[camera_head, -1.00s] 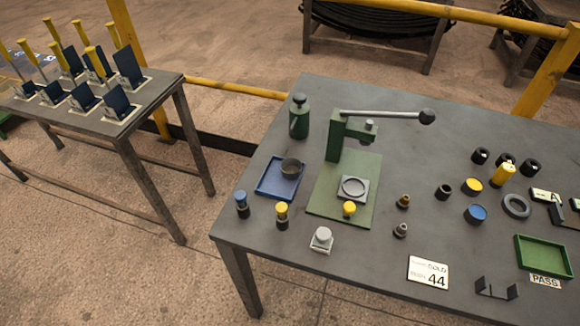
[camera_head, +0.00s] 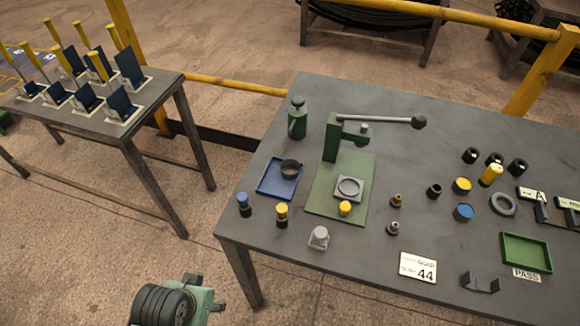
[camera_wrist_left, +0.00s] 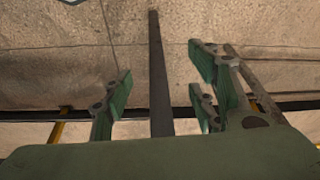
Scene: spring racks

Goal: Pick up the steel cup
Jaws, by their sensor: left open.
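A small dark grey cup (camera_head: 289,167), which looks like the steel cup, sits in the back right part of a shallow blue tray (camera_head: 268,187) on the workbench, left of the green press. My left gripper (camera_wrist_left: 162,90) is open and empty in the left wrist view, its green fingers spread apart over floor and a dark bar. In the head view only part of my left arm shows at the bottom, in front of the bench and well away from the cup. My right gripper is not in view.
The green press (camera_head: 333,140) with its long lever stands right of the tray. A green bottle (camera_head: 297,120) stands behind the tray. Blue-topped (camera_head: 244,203) and yellow-topped (camera_head: 282,214) pieces stand in front of it. A second table (camera_head: 125,135) with yellow-handled tools is at left.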

